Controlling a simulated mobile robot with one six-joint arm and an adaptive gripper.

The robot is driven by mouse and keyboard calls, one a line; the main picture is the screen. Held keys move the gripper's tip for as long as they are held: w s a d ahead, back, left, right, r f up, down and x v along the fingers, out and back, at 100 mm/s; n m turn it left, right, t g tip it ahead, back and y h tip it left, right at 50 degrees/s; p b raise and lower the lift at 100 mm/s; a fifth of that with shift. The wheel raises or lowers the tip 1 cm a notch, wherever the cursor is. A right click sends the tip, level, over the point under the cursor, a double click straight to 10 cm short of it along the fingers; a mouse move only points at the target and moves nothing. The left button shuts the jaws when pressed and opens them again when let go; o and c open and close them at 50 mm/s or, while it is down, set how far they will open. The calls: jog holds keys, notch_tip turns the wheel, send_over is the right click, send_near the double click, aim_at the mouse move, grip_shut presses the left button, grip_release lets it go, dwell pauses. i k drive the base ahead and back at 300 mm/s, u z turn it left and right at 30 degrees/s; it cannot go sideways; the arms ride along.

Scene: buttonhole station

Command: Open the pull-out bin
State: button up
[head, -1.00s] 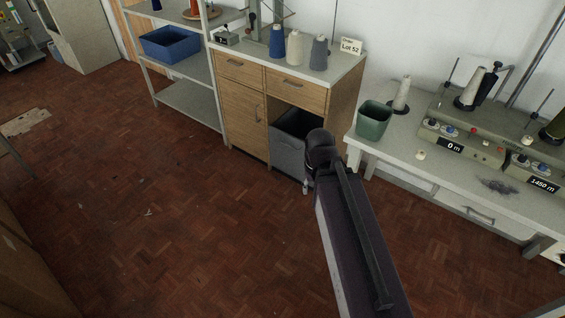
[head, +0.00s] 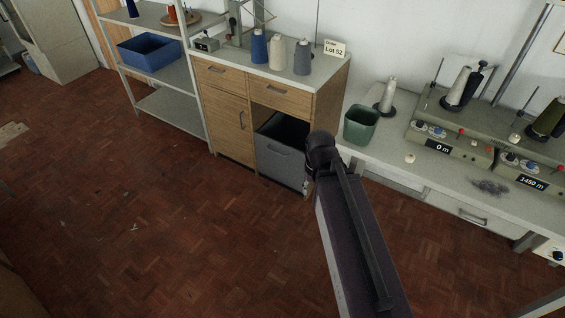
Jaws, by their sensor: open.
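The pull-out bin (head: 279,164) is a grey box in the lower right bay of the wooden cabinet (head: 224,123), under a drawer. A dark opening shows above its front panel. Its front looks roughly in line with the cabinet front, though I cannot tell exactly. My dark arm rises from the bottom of the head view, and its far joint overlaps the bin's right edge. My gripper's jaws cannot be made out; they seem hidden behind that joint. No contact with the bin is visible.
Cones of yarn (head: 276,51) stand on the cabinet top. A metal shelf with a blue crate (head: 150,53) is to the left. A worktable with a green bin (head: 361,125) and winding machine (head: 456,137) is to the right.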

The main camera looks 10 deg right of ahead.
aim_at(280, 144)
jog(key=i, duration=0.8)
jog(key=u, duration=0.1)
jog(key=k, duration=0.65)
jog(key=u, duration=0.45)
jog(key=i, duration=1.25)
jog(key=z, duration=0.1)
